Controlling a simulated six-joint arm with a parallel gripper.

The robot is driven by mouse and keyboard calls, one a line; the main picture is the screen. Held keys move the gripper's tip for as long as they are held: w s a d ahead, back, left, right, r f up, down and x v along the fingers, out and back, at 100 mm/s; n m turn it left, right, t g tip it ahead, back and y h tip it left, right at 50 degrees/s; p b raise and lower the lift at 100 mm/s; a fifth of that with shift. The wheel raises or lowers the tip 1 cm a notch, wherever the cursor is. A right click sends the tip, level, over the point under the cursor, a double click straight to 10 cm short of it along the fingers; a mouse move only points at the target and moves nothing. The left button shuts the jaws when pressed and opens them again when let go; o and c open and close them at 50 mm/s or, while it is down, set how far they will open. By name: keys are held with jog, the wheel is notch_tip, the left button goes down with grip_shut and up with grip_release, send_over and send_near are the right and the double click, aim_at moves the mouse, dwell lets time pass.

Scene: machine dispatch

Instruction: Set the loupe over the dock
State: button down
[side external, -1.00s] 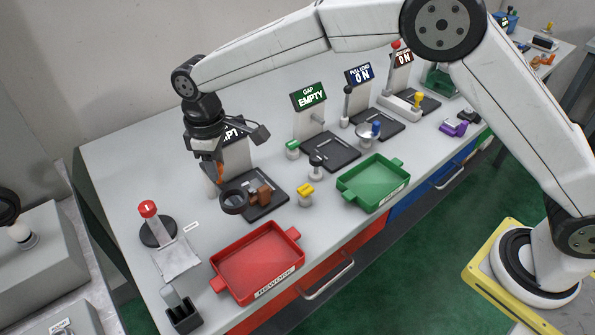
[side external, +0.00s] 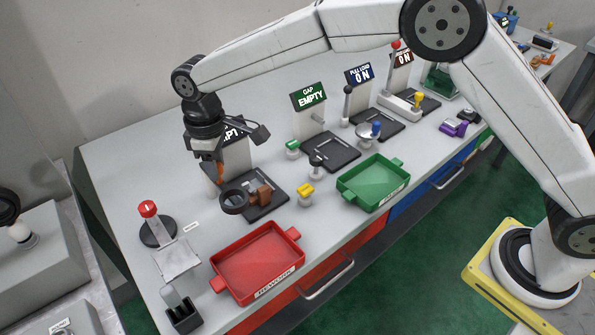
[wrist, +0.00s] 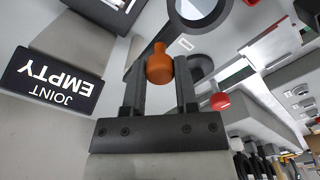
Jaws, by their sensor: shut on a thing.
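My gripper (side external: 219,172) is shut on the orange handle (wrist: 158,66) of the loupe, at the left station. The loupe's dark ring (side external: 234,202) shows below and in front of the fingers; a ring that looks like it shows at the top of the wrist view (wrist: 200,12). The ring is beside a brown block (side external: 264,194) on a dark plate (side external: 268,208). I cannot tell whether the ring touches the plate or hangs above it. Which part is the dock is not clear. The station's sign (wrist: 52,78) reads JOINT EMPTY in the wrist view.
A red-topped post (side external: 148,209) on a round black base stands left of the loupe. A red tray (side external: 258,262) is in front, a green tray (side external: 372,183) to the right. A yellow-topped piece (side external: 305,193) sits between. The GAP station (side external: 309,96) stands behind right.

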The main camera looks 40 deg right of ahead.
jog(key=shift+d+n, duration=0.15)
jog(key=shift+n, duration=0.15)
jog(key=shift+w+d+n, duration=0.35)
jog(key=shift+d+n, duration=0.45)
jog(key=shift+n, duration=0.65)
jog(key=shift+w+d+n, duration=0.4)
jog(key=shift+d+n, duration=0.4)
jog(key=shift+n, duration=0.7)
jog(key=shift+w+d+n, duration=0.35)
jog(key=shift+d+n, duration=0.45)
jog(key=shift+n, duration=0.65)
jog(key=shift+c, duration=1.8)
grip_release()
notch_tip(320, 180, up, 8)
jog(key=shift+f, duration=0.1)
